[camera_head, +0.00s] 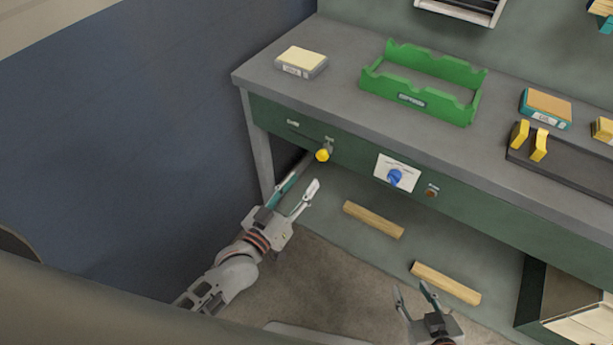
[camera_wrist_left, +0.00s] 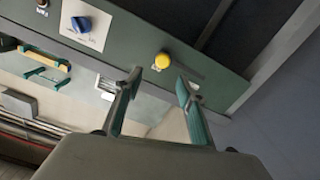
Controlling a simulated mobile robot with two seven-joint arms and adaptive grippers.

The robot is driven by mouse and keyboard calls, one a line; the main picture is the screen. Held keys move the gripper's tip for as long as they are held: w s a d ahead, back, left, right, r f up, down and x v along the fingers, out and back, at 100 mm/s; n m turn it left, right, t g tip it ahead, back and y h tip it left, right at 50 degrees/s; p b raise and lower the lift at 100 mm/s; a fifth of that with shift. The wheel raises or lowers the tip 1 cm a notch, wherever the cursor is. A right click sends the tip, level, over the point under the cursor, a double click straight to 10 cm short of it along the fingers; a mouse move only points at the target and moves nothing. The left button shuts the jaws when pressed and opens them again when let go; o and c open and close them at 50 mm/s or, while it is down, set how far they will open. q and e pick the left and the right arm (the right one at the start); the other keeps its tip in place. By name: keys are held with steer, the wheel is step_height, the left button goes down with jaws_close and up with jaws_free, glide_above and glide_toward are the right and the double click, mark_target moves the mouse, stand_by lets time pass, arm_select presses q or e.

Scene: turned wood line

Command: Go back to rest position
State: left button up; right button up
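My left gripper (camera_head: 304,172) is in front of the green bench front, just below and left of a yellow knob (camera_head: 322,155). In the left wrist view, the fingers of this gripper (camera_wrist_left: 159,82) are apart with nothing between them. The yellow knob (camera_wrist_left: 162,61) shows just beyond the fingertips, and I see no contact. My right gripper (camera_head: 412,289) is low at the bottom of the head view. Its fingers are apart and empty, left of a wooden bar (camera_head: 445,283) lying below the bench.
The grey bench top (camera_head: 330,95) carries a labelled block (camera_head: 301,62), a green cradle (camera_head: 425,80), an orange-topped box (camera_head: 545,108) and a dark tray (camera_head: 570,170). A blue knob (camera_head: 395,176) sits on the bench front. Another wooden bar (camera_head: 373,220) lies below.

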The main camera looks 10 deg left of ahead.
arm_select(q)
steer(key=shift+s, duration=0.15)
stand_by(0.4)
steer(key=s+a+f+m+g+y, duration=0.1)
steer(key=s+a+f+g, duration=0.2)
steer(key=s+f, duration=0.3)
steer(key=s+a+f+m+g+y, duration=0.2)
steer(key=s+a+f, duration=0.3)
steer(key=s, duration=0.6)
steer(key=shift+f+g+y, duration=0.3)
steer(key=shift+f+g, duration=0.4)
steer(key=shift+o, duration=0.3)
steer(key=shift+a, duration=0.1)
